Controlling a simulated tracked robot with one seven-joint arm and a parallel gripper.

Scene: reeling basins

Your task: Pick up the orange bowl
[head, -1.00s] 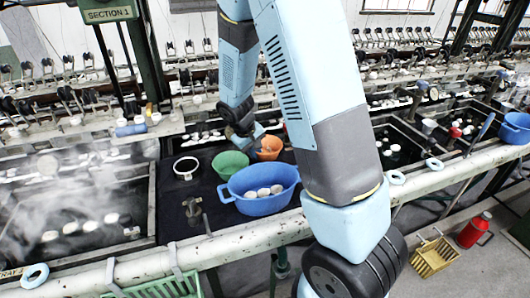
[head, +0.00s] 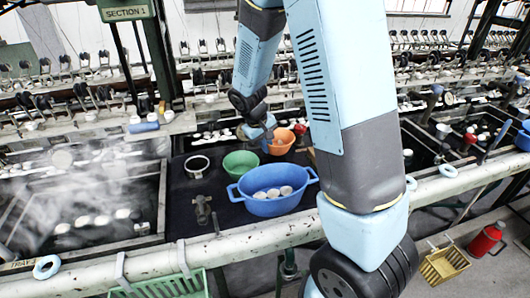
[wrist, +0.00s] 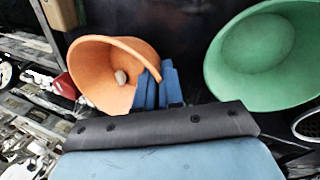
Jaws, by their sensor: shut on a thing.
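The orange bowl (head: 284,138) is behind the blue basin and right of the green bowl in the head view. My gripper (head: 267,144) is at its left side. In the wrist view the orange bowl (wrist: 112,65) looks tilted, with a small pale lump inside. The blue fingers of my gripper (wrist: 155,90) are shut on the bowl's rim, at the side facing the green bowl. The bowl's underside is hidden, and I cannot tell how far it is above the dark surface.
The green bowl (head: 241,164) stands close to the left, and also shows large in the wrist view (wrist: 262,45). The blue two-handled basin (head: 270,206) with pale cocoons stands in front. A white-rimmed cup (head: 197,166) is further left. Reeling machinery lines the back.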

